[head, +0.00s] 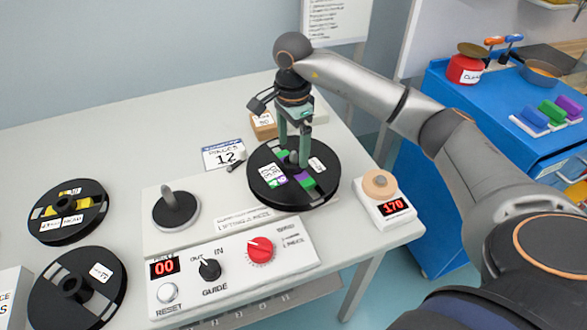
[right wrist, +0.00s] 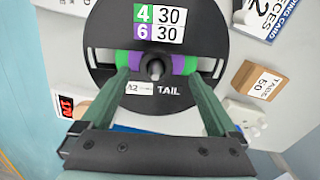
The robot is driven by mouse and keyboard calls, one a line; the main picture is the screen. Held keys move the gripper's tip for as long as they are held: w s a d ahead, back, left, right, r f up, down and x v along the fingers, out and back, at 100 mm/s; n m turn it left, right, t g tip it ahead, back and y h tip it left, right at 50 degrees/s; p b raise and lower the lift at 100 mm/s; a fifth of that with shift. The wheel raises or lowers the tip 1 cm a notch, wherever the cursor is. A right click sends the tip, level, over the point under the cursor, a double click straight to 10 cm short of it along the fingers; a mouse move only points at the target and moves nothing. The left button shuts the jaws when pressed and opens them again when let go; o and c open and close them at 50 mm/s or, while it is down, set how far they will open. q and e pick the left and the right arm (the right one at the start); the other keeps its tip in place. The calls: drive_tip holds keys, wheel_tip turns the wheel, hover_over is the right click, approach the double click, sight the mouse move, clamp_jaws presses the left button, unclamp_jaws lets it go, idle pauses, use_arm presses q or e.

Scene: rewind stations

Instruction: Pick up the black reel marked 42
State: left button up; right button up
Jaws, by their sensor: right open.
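My right gripper (head: 293,156) points down over the reel from above. Its open fingers (right wrist: 157,78) stand on either side of the central hub (right wrist: 155,69), apart from it. Whether the tips touch the reel I cannot tell. My left gripper is not in view.
Two other black reels (head: 49,223) (head: 55,307) lie at the left. A control box (head: 235,276) with a grey post (head: 173,208) is in front, and a scale reading 170 (head: 387,214) at the right. A box marked 50 (head: 263,130) and a card marked 12 (head: 223,154) lie behind.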

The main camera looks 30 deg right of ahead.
sight(294, 162)
drive_tip(key=f, duration=0.4)
drive_tip(key=shift+s+a, duration=0.1)
drive_tip(key=shift+s, duration=0.2)
drive_tip(key=shift+f, duration=0.45)
clamp_jaws()
